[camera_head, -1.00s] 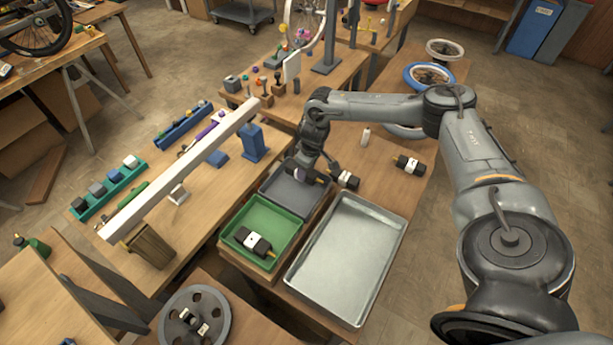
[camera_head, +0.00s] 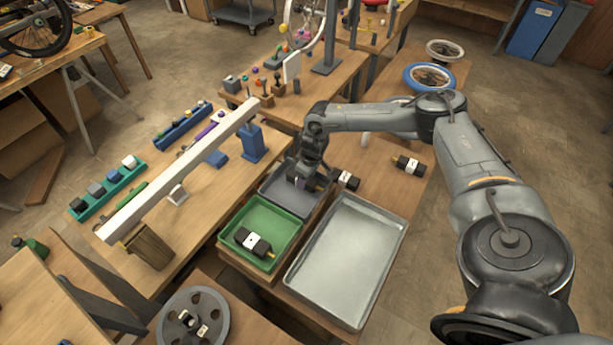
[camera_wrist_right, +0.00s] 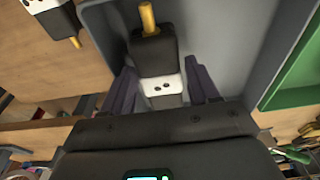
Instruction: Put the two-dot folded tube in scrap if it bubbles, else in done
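My right gripper (camera_head: 304,184) points down into the grey tray (camera_head: 318,208). In the right wrist view the two-dot folded tube (camera_wrist_right: 165,88) lies between its purple fingers (camera_wrist_right: 163,88). They flank the white band, which shows two dark dots; the fingers appear closed on it. The tube has a black end and an orange tip pointing towards the picture's top. In the head view it is mostly hidden by the gripper. A green tray (camera_head: 236,256) sits in front of the grey one. No tray label is legible, and no bubbles show. My left gripper is out of view.
Another black-and-white tube (camera_head: 257,244) lies in the green tray. Similar tubes lie on the table beside the grey tray (camera_head: 348,180) and farther right (camera_head: 408,164). A large metal tray (camera_head: 345,260) is empty. A long white beam (camera_head: 180,172) stands over the left bench.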

